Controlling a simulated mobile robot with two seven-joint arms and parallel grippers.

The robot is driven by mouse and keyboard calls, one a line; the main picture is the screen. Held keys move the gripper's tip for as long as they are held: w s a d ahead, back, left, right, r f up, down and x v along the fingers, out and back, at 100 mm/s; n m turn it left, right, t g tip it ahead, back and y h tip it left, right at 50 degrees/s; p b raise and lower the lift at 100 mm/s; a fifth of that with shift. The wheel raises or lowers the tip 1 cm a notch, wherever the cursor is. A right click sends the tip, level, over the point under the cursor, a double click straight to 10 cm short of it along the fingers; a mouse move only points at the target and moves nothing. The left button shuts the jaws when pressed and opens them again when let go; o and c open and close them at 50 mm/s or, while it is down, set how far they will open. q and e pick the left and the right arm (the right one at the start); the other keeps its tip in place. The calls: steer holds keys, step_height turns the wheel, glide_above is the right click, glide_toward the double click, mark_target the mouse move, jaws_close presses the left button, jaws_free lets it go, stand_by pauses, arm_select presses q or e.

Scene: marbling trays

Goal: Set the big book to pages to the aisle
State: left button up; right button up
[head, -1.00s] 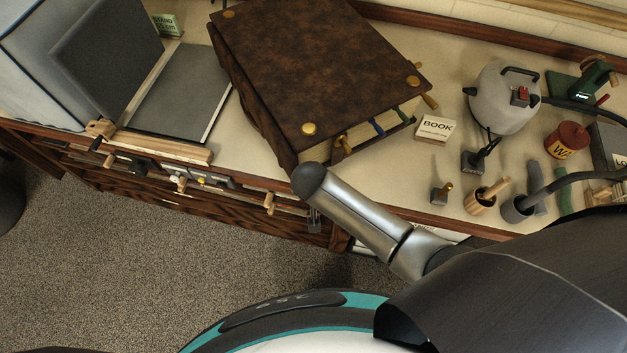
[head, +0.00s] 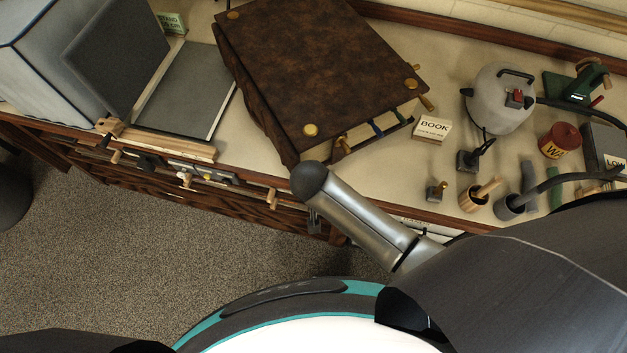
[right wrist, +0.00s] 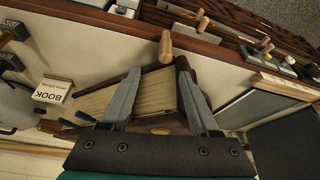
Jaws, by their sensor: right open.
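The big book (head: 320,70), brown with brass corner studs, lies flat on the counter in the head view. Its dark ridged spine side (head: 258,108) faces left, and its cream page edges with coloured markers (head: 385,126) face the near right. In the right wrist view the cream page block (right wrist: 150,95) shows between the two grey fingers of my right gripper (right wrist: 158,90). That gripper is open; I cannot tell whether the fingers touch the book. In the head view its fingers are hidden; my arm ends at the book's near corner. My left gripper is not in view.
A BOOK card (head: 431,128) stands right of the book. A hinged grey board stand (head: 187,90) is on the left. Wooden pegs stick out along the counter front.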

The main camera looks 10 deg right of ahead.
steer(key=shift+v, duration=1.45)
steer(key=shift+c, duration=0.4)
